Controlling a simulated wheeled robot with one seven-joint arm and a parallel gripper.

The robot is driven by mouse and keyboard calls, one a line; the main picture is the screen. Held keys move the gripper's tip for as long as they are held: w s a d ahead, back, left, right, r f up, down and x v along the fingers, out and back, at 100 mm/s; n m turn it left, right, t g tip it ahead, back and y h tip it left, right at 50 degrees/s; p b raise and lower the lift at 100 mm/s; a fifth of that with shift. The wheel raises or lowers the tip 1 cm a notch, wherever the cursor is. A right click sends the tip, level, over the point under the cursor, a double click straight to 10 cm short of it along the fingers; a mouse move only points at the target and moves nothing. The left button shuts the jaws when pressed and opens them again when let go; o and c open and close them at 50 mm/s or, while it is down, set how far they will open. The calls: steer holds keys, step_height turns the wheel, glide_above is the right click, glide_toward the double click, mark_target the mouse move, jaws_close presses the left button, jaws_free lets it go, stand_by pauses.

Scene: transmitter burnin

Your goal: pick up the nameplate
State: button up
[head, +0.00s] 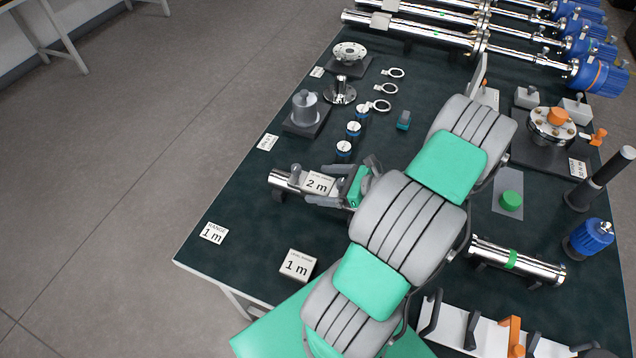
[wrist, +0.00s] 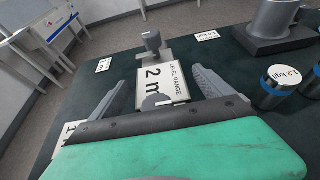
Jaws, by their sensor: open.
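A white nameplate reading "LEVEL RANGE 2 m" (wrist: 160,84) lies between the fingers of my gripper (wrist: 168,72) in the wrist view. It also shows in the head view (head: 318,183), by a short silver tube piece (head: 279,180) with a small grey knob. My gripper (head: 305,185) is open, with one finger on each side of the plate. I cannot tell whether the fingers touch it. The plate's near end is hidden by my gripper's body in the wrist view. A second nameplate block, reading "1 m" (head: 297,265), stands nearer the table's front edge.
A "RANGE 1 m" label (head: 213,233) lies at the table's (head: 245,225) left corner. Several blue-banded weights (head: 353,129) and a grey weight on a dark base (head: 306,108) stand beyond my gripper.

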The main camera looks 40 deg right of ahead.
steer(key=c, duration=1.6)
steer(key=shift+r, duration=0.1)
